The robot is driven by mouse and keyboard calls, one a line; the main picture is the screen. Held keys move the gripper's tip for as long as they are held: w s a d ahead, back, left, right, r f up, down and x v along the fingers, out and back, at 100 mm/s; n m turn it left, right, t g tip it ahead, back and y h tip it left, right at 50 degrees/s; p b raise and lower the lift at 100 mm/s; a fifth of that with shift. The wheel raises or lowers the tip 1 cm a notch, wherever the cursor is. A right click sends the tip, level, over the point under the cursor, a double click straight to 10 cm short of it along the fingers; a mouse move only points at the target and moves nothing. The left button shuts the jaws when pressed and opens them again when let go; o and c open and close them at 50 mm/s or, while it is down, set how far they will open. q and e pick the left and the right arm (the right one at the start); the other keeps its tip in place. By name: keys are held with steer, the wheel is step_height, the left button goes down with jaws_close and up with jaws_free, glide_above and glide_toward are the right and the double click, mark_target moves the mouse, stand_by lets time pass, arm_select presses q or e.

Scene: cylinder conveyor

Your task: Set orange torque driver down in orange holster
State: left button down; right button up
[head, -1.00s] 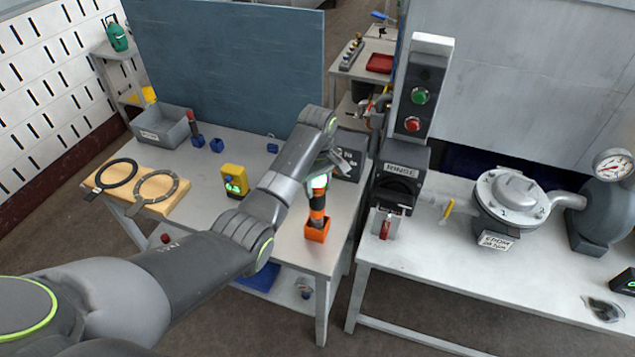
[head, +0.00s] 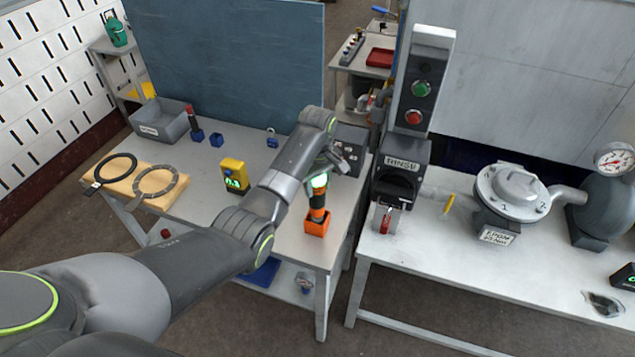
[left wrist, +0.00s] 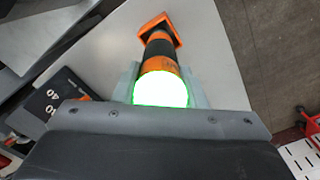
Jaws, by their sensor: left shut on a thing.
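The orange torque driver (head: 317,199) has a black band and a bright green-white glowing top. It stands nearly upright, its lower end inside the orange holster (head: 316,227), a small square box near the table's front right corner. My left gripper (head: 321,181) is shut on the driver near its glowing top. In the left wrist view the driver (left wrist: 160,60) runs away from the jaws, with a finger on each side, to the orange holster (left wrist: 153,24). How deep the driver sits is hidden. My right gripper is not in view.
A yellow device (head: 234,175) stands left of the arm. Behind it are small blue holders (head: 216,140) and a grey bin (head: 160,121). Two rings lie on a wooden board (head: 125,187). A dark box (head: 349,150) stands behind the holster; the rinse panel (head: 402,165) is to the right.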

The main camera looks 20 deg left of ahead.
arm_select(q)
steer(key=shift+f+b, duration=0.3)
steer(key=shift+f, duration=0.95)
steer(key=c, duration=0.8)
jaws_free()
